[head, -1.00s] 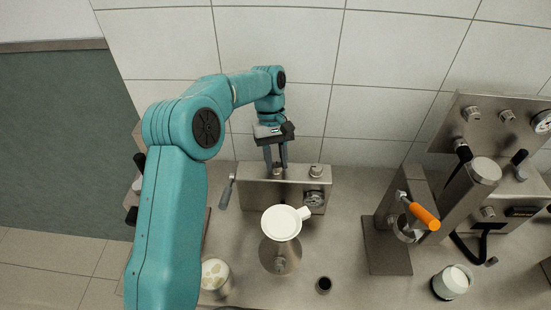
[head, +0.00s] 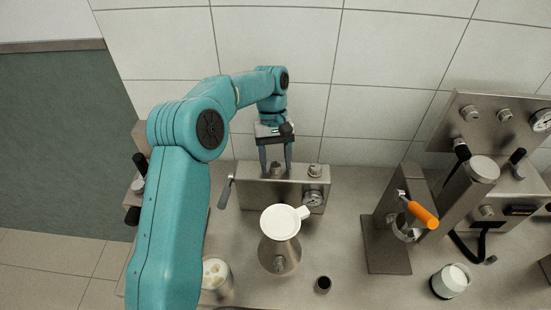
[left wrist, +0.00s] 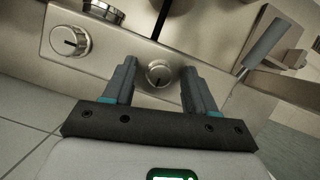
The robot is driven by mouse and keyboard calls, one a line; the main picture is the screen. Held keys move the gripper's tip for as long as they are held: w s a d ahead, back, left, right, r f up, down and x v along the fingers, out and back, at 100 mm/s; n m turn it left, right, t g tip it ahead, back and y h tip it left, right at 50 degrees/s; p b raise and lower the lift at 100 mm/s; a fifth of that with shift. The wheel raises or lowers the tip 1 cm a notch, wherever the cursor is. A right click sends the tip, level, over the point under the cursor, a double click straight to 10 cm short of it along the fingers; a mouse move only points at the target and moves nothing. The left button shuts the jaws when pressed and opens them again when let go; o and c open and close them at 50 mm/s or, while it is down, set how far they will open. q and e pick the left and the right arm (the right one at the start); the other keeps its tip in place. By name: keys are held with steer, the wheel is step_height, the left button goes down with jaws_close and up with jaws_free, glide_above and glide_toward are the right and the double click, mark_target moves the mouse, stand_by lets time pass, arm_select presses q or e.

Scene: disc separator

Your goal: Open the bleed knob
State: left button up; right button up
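A small round metal knob (head: 276,170) sits on top of the steel box (head: 255,193) behind the white-topped cone. My left gripper (head: 276,174) points down over it, open, with one finger on each side. In the left wrist view, the knob (left wrist: 159,73) lies between the spread fingers (left wrist: 155,85), with a visible gap on both sides. It has a dark line on its face. I see no label showing which knob is the bleed knob. My right gripper is not in view.
The tiled wall (head: 370,110) is close behind.

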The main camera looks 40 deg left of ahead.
arm_select(q)
steer(key=shift+a, duration=0.1)
steer(key=shift+w+a+r, duration=0.1)
steer(key=shift+w+r, duration=0.05)
steer(key=shift+r, duration=0.15)
steer(key=v, duration=0.6)
steer(key=shift+r, duration=0.45)
